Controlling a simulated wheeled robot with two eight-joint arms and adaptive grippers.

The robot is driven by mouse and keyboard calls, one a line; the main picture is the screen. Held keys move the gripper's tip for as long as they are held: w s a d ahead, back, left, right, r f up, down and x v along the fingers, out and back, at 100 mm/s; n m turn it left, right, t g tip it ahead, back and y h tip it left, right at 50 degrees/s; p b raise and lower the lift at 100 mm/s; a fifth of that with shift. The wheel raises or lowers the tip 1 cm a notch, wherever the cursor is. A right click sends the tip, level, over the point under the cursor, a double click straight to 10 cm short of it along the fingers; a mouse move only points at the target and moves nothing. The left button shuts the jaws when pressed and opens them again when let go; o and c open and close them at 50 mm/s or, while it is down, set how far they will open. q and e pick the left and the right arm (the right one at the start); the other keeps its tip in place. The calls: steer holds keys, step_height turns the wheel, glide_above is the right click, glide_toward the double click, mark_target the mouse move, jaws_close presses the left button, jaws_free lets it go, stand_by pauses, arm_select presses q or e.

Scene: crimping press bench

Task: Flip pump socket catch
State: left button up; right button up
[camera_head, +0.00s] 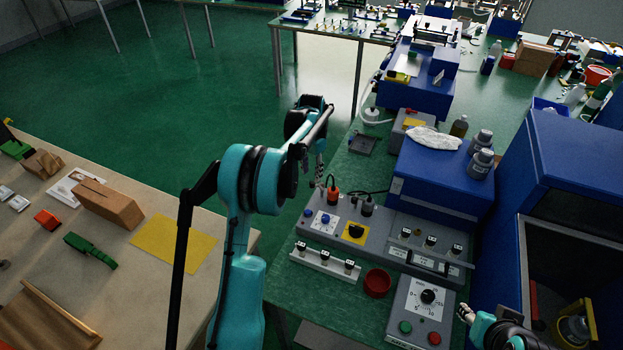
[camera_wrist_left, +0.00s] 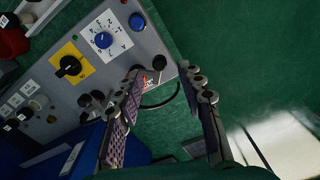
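A long grey control panel (camera_head: 395,238) stands on the green bench. At its back edge are a socket plug with an orange body (camera_head: 333,193) and a darker plug (camera_head: 367,204); I cannot make out which is the pump socket or its catch. My left gripper (camera_head: 318,172) hangs just above and behind the orange plug. In the left wrist view its fingers (camera_wrist_left: 163,78) are apart and empty, with an orange-red part (camera_wrist_left: 147,84) at the panel edge between them, partly covered by the left finger. My right gripper (camera_head: 465,314) is at the lower right, its opening unclear.
The panel carries a black knob on a yellow plate (camera_head: 355,232) and a blue knob (camera_wrist_left: 103,40). A red cup (camera_head: 377,283) and a grey dial box (camera_head: 422,308) stand in front. A blue box with bottles (camera_head: 440,175) stands behind. Black cables run near the plugs.

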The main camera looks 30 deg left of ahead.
arm_select(q)
step_height(320, 180, up, 7)
steer(key=shift+r, duration=0.2)
stand_by(0.6)
steer(key=s+d+r+n+t+b, duration=0.1)
steer(key=s+d+r+t, duration=0.1)
steer(key=s+d+r, duration=0.45)
steer(key=s+d+r+t+b, duration=0.15)
steer(key=s+d, duration=0.25)
steer(key=s, duration=0.5)
steer(key=s+d+f+n+t, duration=0.1)
steer(key=s+d+f+t, duration=0.1)
steer(key=s, duration=0.6)
steer(key=s+d+f+n+t, duration=0.1)
steer(key=s+d+f, duration=0.3)
steer(key=s+f, duration=0.2)
steer(key=shift+s+d+f+t+b, duration=0.25)
steer(key=shift+s+d+t+b, duration=0.1)
steer(key=shift+s, duration=0.5)
